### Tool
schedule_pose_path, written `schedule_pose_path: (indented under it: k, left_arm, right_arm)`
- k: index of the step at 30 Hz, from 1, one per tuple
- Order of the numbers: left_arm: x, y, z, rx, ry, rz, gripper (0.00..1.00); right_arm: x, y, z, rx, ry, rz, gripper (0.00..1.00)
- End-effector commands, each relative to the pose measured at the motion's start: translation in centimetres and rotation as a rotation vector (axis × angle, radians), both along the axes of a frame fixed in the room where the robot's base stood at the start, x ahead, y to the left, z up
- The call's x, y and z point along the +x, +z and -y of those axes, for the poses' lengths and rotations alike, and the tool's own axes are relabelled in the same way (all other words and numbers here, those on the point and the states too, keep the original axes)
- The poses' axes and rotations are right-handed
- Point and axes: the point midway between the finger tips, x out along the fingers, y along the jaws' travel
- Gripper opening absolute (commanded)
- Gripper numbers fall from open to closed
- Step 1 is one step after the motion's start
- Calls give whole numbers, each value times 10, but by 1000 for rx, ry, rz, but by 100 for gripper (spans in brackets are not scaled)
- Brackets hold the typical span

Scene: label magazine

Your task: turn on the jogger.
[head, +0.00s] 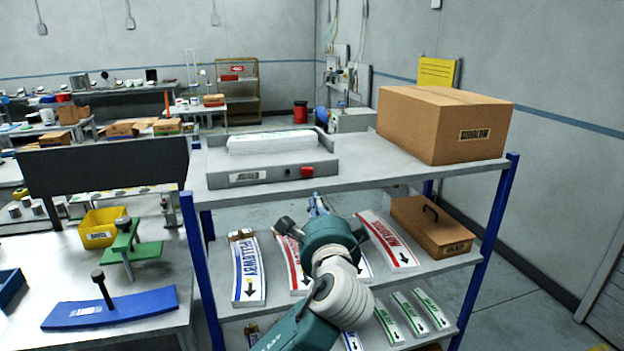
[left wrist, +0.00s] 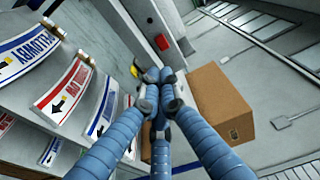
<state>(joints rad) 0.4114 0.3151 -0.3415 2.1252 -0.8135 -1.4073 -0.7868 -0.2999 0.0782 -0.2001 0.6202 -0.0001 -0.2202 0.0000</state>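The jogger (head: 217,182) is a grey tray-like machine on the top shelf, with a white paper stack (head: 270,143) in it. Its front face has a label, a small dark knob and a red button (head: 307,171) at the right end. The red button also shows in the left wrist view (left wrist: 162,41), beyond my fingertips. My left gripper (head: 317,203) is in front of the shelf unit, below and slightly right of the red button, apart from it. In the left wrist view its blue fingers (left wrist: 160,80) meet at the tips, with nothing visible between them. My right gripper is not in view.
A cardboard box (head: 420,125) stands at the right on the top shelf (head: 350,163). Label stacks (head: 248,270) and a brown case (head: 430,228) lie on the lower shelf. Blue posts (head: 497,205) edge the unit. A bench with a blue tool (head: 140,305) stands at left.

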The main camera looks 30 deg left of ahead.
Motion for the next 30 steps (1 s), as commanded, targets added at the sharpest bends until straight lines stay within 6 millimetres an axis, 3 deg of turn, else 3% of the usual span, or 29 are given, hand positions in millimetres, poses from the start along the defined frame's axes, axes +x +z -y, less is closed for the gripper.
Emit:
schedule_pose_path:
  k: [9,15,21,30]
  left_arm:
    - [53,5,-45,3,3,-3,0]
    - [78,4,-65,1,1,-2,0]
    - [89,1,-74,-1,0,-1,0]
    - [90,0,-74,-1,-1,1,0]
  right_arm:
    - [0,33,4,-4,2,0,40]
    - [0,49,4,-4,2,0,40]
    - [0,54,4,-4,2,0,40]
    - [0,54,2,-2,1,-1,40]
